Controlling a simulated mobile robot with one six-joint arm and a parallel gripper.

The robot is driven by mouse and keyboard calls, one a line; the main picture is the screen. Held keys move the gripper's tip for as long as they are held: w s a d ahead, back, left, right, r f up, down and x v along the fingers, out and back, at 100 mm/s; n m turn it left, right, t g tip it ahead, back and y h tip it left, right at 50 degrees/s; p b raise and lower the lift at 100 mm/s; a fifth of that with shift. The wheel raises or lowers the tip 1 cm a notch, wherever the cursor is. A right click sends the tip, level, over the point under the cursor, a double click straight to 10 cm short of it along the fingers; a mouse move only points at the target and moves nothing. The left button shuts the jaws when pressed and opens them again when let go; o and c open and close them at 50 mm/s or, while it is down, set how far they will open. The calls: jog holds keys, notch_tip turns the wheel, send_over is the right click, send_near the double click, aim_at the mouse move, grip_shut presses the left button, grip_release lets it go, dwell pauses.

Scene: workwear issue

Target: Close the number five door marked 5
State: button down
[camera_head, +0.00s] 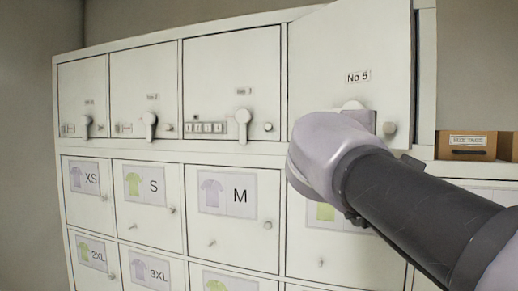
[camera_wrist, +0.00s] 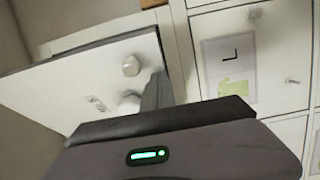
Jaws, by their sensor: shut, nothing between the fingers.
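The door marked No 5 (camera_head: 345,50) is the rightmost of the top row in the head view. It stands swung out from the cabinet, and its right edge overlaps the frame. In the wrist view the same door (camera_wrist: 60,85) shows at a slant, with its label, a round knob (camera_wrist: 131,66) and a pale handle (camera_wrist: 129,104). My gripper (camera_head: 366,120) is shut and empty in front of the door's lower part, close to the handle and knob. It partly hides the handle in the head view. I cannot tell whether it touches the door.
The other top-row doors (camera_head: 231,85) are shut, with pale lever handles. Below are lockers with shirt-size labels, including M (camera_head: 227,198) and L (camera_wrist: 230,62). A brown box (camera_head: 466,145) sits on a shelf at the right. My arm crosses the lower right.

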jog(key=w+d+n+t+y+p, duration=0.2)
jog(key=w+d+n+y+p, duration=0.1)
jog(key=w+d, duration=0.7)
jog(key=shift+w+y+p, duration=0.4)
jog(key=shift+y+p, duration=0.4)
jog(key=shift+p, duration=0.1)
jog(key=shift+d, duration=0.1)
